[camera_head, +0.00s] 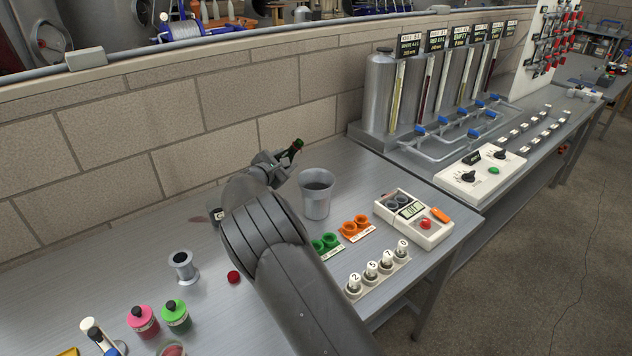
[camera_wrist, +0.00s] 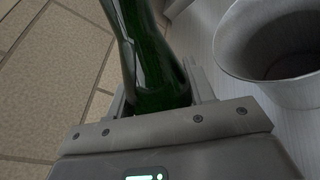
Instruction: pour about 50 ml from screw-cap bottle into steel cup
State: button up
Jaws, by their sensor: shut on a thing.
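The screw-cap bottle (camera_head: 298,144) is dark green glass; only its upper end shows past my gripper in the head view. My gripper (camera_head: 272,165) is shut on it, behind and to the left of the cup. In the wrist view the bottle (camera_wrist: 148,60) stands between the two fingers of my gripper (camera_wrist: 158,95). The steel cup (camera_head: 316,197) stands upright on the bench, its open mouth up. The cup's flared rim also shows at the right of the wrist view (camera_wrist: 232,62). The cup's inside is dark and I cannot tell whether it holds liquid. No stream of liquid shows.
A red cap (camera_head: 233,277) lies left of my arm, near a steel spool-shaped piece (camera_head: 183,266). A block wall (camera_head: 180,130) runs behind the bench.

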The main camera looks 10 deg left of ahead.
jog(key=shift+a+f+n, duration=0.2)
jog(key=shift+f+n, duration=0.3)
jog(key=shift+n, duration=0.3)
jog(key=shift+r+n, duration=0.3)
jog(key=shift+n, duration=0.1)
jog(key=shift+r+n+t+h+b, duration=0.15)
jog(key=shift+n+t+h+b, duration=0.3)
jog(key=shift+n, duration=0.75)
jog(key=shift+r+n+t+h, duration=0.25)
jog(key=shift+r+n, duration=0.4)
jog(key=shift+n, duration=0.25)
jog(key=shift+r, duration=0.1)
